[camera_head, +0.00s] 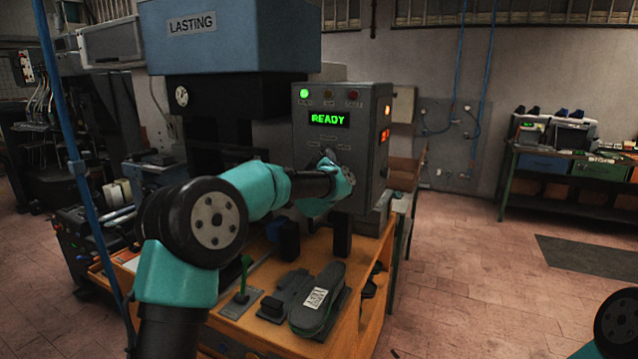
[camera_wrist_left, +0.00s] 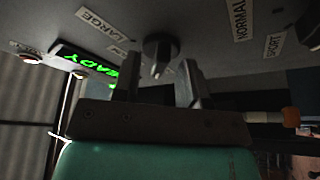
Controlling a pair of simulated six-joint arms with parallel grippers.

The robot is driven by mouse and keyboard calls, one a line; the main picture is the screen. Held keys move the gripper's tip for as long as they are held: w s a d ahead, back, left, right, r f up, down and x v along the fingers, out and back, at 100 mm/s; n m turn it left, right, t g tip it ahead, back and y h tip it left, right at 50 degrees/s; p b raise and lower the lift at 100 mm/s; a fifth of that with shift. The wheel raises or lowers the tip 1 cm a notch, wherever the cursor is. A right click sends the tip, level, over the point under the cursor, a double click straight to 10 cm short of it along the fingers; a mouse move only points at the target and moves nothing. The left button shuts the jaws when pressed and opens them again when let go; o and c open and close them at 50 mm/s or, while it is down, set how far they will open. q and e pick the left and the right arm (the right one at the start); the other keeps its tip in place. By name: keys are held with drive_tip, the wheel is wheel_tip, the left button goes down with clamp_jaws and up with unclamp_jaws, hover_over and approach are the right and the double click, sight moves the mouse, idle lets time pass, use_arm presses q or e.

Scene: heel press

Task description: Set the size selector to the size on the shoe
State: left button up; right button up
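The size selector is a dark round knob (camera_wrist_left: 160,48) on the grey control panel (camera_head: 365,125). In the left wrist view, labels around it read LARGE (camera_wrist_left: 96,22), NORMAL (camera_wrist_left: 239,20) and SPORT (camera_wrist_left: 274,45); another small label is too blurred to read. My left gripper (camera_wrist_left: 160,82) is open, its two fingers apart on either side of the knob's line; I cannot tell if they touch it. In the head view my left wrist mostly hides the knob. The dark shoe (camera_head: 321,292) lies sole up with a white tag (camera_head: 315,297), whose text I cannot read surely.
The panel display (camera_head: 329,119) reads READY in green, with a green lamp (camera_head: 304,93) lit. The blue LASTING press (camera_head: 230,35) stands left of the panel. A small green-handled lever (camera_head: 243,278) stands on the orange bench (camera_head: 232,334).

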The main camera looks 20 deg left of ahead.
use_arm(q)
drive_tip(key=v, duration=1.6)
drive_tip(key=shift+s+f, duration=0.15)
drive_tip(key=shift+s, duration=0.2)
